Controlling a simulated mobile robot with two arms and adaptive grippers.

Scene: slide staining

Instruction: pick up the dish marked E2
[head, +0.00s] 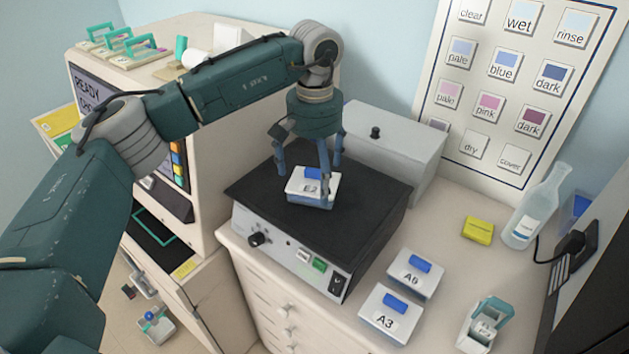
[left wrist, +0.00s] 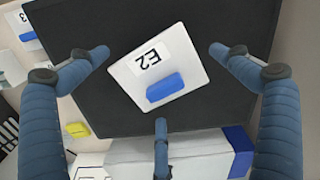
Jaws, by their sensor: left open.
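The dish marked E2 (head: 312,187) is a white square dish with a blue handle on its lid. It sits on the black top of the hotplate-like device (head: 365,205). My left gripper (head: 311,170) points down over the dish, fingers spread around it. In the left wrist view the E2 dish (left wrist: 160,68) lies between the open fingers of the left gripper (left wrist: 160,85), with dark surface visible between the dish and the fingers. The label shows upside down there. My right gripper is not in view.
Dishes A6 (head: 416,275) and A3 (head: 391,314) stand on the counter right of the device. A yellow block (head: 478,230), a clear bottle (head: 535,210) and a small lidded container (head: 485,325) stand farther right. A grey box (head: 390,145) stands behind the device.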

